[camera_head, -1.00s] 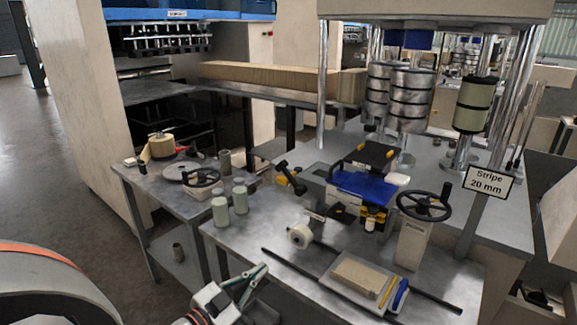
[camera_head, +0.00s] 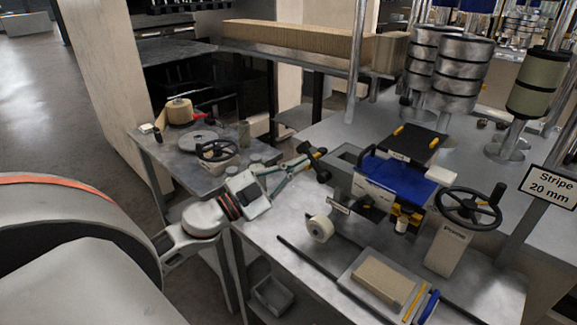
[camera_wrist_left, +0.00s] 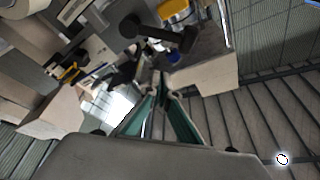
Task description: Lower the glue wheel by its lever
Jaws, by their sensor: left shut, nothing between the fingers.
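The black lever (camera_head: 318,165) with a thick knob stands at the left side of the blue-topped machine unit (camera_head: 395,178). A white-rimmed roll (camera_head: 320,228), perhaps the glue wheel, sits below it on the near side; I cannot tell for certain. My left gripper (camera_head: 303,165) is shut and empty, its tips close beside the lever; the head view does not show whether they touch. In the left wrist view the green fingers (camera_wrist_left: 162,88) meet just below a dark lever-like arm (camera_wrist_left: 165,34). My right gripper is not in view.
A black handwheel (camera_head: 468,208) stands on a post at the right. A tray with a tan block (camera_head: 383,280) lies at the front of the bench. A side table (camera_head: 180,165) holds a small handwheel and a tan roll. The "Stripe 20 mm" sign (camera_head: 549,187) stands at the right.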

